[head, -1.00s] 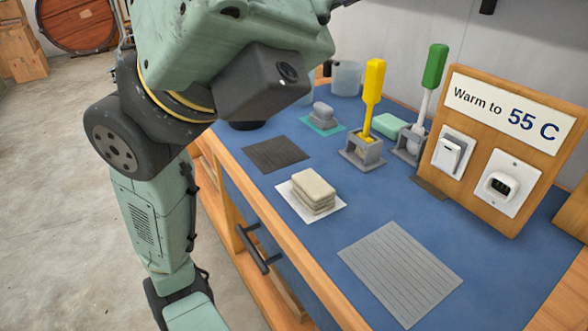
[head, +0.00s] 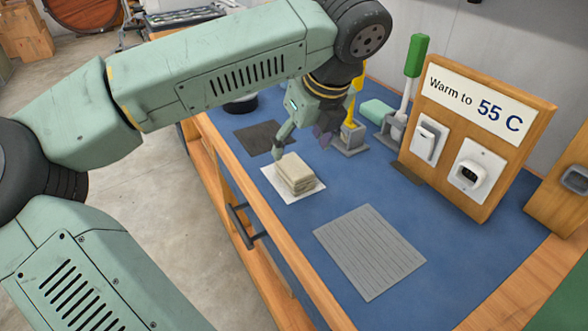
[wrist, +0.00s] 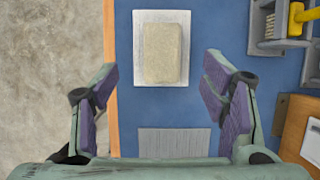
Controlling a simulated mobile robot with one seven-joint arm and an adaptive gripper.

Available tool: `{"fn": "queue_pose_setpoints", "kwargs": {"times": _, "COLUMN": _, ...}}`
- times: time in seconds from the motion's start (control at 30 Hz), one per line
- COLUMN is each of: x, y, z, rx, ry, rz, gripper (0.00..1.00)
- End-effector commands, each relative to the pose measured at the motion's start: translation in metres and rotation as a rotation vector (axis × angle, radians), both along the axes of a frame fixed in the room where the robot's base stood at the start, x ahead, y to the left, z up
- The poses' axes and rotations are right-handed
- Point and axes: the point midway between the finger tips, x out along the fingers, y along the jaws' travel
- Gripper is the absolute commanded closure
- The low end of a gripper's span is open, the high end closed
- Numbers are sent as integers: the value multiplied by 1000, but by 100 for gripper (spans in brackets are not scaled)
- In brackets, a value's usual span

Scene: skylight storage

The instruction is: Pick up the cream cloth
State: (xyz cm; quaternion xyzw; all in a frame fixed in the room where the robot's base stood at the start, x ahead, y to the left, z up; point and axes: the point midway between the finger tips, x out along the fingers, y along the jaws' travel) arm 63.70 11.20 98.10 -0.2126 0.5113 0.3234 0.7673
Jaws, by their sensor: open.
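The cream cloth (head: 296,172) is folded into a small stack of layers in the head view. It lies on a white mat (head: 310,195) on the blue bench top. In the wrist view the cloth (wrist: 163,53) is a pale rectangle on the white mat (wrist: 148,16), above the picture's middle. My gripper (head: 302,143) is open and empty, just behind and above the cloth in the head view. In the wrist view my gripper (wrist: 158,84) has its fingers spread wide, with the cloth beyond and between their lines. They look apart from it.
A grey ribbed mat (head: 369,250) lies nearer on the bench, and a dark mat (head: 255,138) behind. A yellow-handled brush in a holder (head: 350,137), a green-handled brush (head: 415,57) and a "Warm to 55 C" board (head: 475,140) stand right. The blue surface around the cloth is clear.

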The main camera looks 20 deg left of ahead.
Motion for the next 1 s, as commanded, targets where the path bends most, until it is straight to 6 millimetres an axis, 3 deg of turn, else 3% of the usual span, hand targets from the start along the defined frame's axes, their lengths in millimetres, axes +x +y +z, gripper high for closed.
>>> {"fn": "queue_pose_setpoints", "kwargs": {"times": 0.63, "x": 19, "y": 17, "z": -74, "rx": -8, "ry": 2, "rz": -8, "gripper": 33}}
{"fn": "queue_pose_setpoints", "kwargs": {"times": 1.0, "x": 21, "y": 20, "z": -82, "rx": -6, "ry": -1, "rz": -9, "gripper": 36}}
